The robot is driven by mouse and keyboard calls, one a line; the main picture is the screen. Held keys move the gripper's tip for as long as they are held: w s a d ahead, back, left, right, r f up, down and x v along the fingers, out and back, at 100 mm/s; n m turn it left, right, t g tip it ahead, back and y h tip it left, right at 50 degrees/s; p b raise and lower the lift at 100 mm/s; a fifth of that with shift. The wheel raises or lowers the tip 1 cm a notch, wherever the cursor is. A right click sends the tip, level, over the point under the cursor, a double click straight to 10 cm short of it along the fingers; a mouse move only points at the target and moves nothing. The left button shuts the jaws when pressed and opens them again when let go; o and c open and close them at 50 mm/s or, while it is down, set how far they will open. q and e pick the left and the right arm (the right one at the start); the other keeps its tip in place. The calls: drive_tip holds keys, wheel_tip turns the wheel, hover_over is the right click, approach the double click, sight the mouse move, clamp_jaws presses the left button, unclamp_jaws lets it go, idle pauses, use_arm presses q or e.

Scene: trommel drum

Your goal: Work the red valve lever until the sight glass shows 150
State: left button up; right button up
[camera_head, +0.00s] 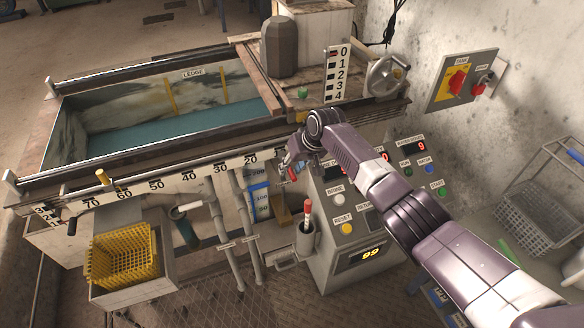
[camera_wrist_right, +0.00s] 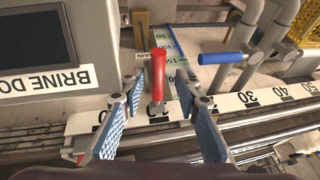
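The red valve lever (camera_wrist_right: 157,75) stands between the two fingers of my right gripper (camera_wrist_right: 160,88) in the wrist view. The fingers are apart, with a gap on both sides of the lever. In the head view my right gripper (camera_head: 292,160) is over the front rail, and a bit of red shows by its fingers. My left gripper is out of view.
A blue lever (camera_wrist_right: 222,58) sits close beside the right finger in the wrist view. The control panel (camera_head: 340,235) with buttons and displays stands right of the sight glass. A red-topped stick (camera_head: 307,210) stands in front. A yellow basket (camera_head: 122,258) is at left.

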drive_tip(key=shift+r, duration=0.25)
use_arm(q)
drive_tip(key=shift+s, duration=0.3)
use_arm(e)
wheel_tip(320, 180, up, 10)
drive_tip(key=shift+f, duration=0.2)
